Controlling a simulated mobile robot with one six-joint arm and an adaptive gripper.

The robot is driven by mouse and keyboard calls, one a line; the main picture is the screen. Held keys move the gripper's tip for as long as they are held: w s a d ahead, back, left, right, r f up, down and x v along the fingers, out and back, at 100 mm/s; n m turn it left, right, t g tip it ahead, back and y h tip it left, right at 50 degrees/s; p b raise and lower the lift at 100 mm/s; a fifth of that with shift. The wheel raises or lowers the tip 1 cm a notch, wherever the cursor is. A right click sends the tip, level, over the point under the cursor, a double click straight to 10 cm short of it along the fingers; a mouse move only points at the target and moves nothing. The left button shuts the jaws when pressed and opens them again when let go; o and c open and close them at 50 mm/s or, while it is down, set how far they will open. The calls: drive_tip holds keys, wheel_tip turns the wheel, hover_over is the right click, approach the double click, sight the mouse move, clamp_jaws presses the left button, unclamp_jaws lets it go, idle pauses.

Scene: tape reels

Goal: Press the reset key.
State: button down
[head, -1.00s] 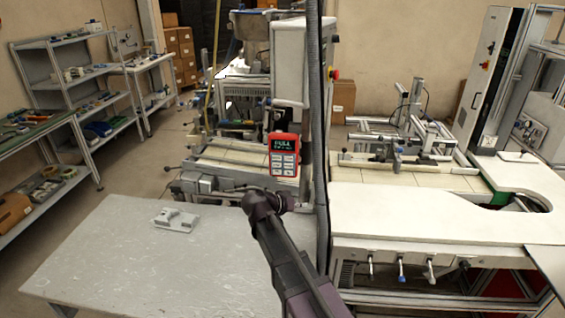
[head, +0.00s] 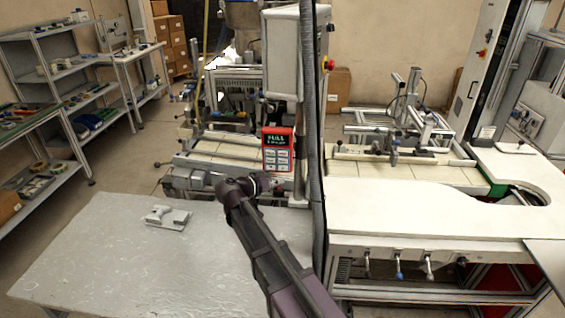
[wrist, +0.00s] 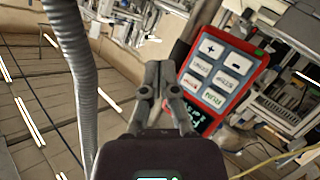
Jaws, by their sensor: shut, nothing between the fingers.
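A red control box (head: 278,150) with a dark display and several pale keys hangs upright at the middle of the head view. Its display reads "FULL". In the wrist view the box (wrist: 262,72) appears tilted and roughly upside down, right of my fingers. Plus and minus keys show at its far end; the other keys (wrist: 214,97) have small lettering, and I cannot tell surely which is reset. My gripper (wrist: 158,68) is shut and empty, its tips beside the box's left edge in that picture; contact cannot be told. In the head view my gripper (head: 276,184) is just below the box.
A grey table (head: 110,260) lies in front, with a small grey part (head: 167,217) on it. A dark vertical hose or post (head: 313,130) stands right of the box. A white bench (head: 420,215) is at right, and loaded shelves (head: 75,70) are at left.

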sight(286, 162)
drive_tip(key=w, duration=0.8)
drive_tip(key=shift+w+d, duration=0.15)
drive_tip(key=shift+w, duration=0.05)
drive_tip(key=shift+w, duration=0.15)
idle(1.5)
drive_tip(key=shift+w, duration=0.3)
drive_tip(key=shift+w, duration=0.4)
idle(1.0)
drive_tip(key=shift+s, duration=0.85)
drive_tip(key=shift+s, duration=0.1)
drive_tip(key=s, duration=0.4)
drive_tip(key=shift+s, duration=0.4)
idle(0.4)
